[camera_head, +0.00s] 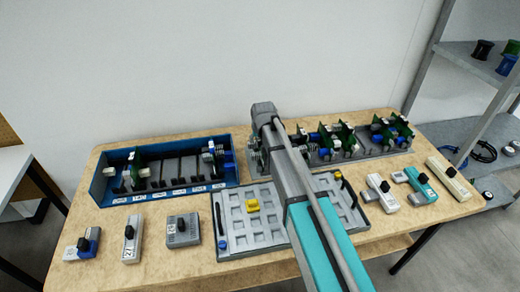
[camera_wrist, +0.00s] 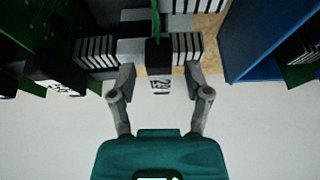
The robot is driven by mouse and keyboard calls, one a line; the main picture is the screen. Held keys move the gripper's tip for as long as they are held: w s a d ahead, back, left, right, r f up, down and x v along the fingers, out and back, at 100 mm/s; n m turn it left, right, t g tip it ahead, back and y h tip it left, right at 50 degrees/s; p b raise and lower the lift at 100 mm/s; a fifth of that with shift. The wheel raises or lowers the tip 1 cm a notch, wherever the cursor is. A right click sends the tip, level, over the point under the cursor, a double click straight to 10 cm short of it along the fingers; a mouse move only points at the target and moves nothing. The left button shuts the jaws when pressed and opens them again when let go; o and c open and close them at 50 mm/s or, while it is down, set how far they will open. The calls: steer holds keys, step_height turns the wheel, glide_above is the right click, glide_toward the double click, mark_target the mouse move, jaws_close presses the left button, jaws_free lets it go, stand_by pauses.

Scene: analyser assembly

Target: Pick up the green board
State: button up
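Several green boards stand on edge. Some are in the grey rack (camera_head: 376,147) at the back right of the table, one of them a green board (camera_head: 346,132). Another green board (camera_head: 137,166) stands in the blue tray (camera_head: 110,194) at the left. My gripper (camera_wrist: 161,74) is open in the wrist view, its fingers apart. Between and just beyond them is a black piece (camera_wrist: 159,54) with a white label, with white finned blocks on both sides. A thin green edge (camera_wrist: 155,20) rises behind it. Contact cannot be told. In the head view my arm hides part of the grey rack.
A grey tray (camera_head: 222,248) with a yellow part (camera_head: 253,205) lies at the front middle. A blue wall (camera_wrist: 262,40) stands close at right in the wrist view, and a larger green board (camera_wrist: 45,25) at left.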

jaws_close()
steer(key=shift+r, duration=0.15)
stand_by(0.4)
step_height(320, 180, up, 10)
steer(key=p, duration=1)
stand_by(0.7)
steer(key=shift+r+p, duration=1.95)
steer(key=shift+p, duration=0.15)
steer(key=shift+f, duration=0.1)
steer(key=shift+d, duration=0.1)
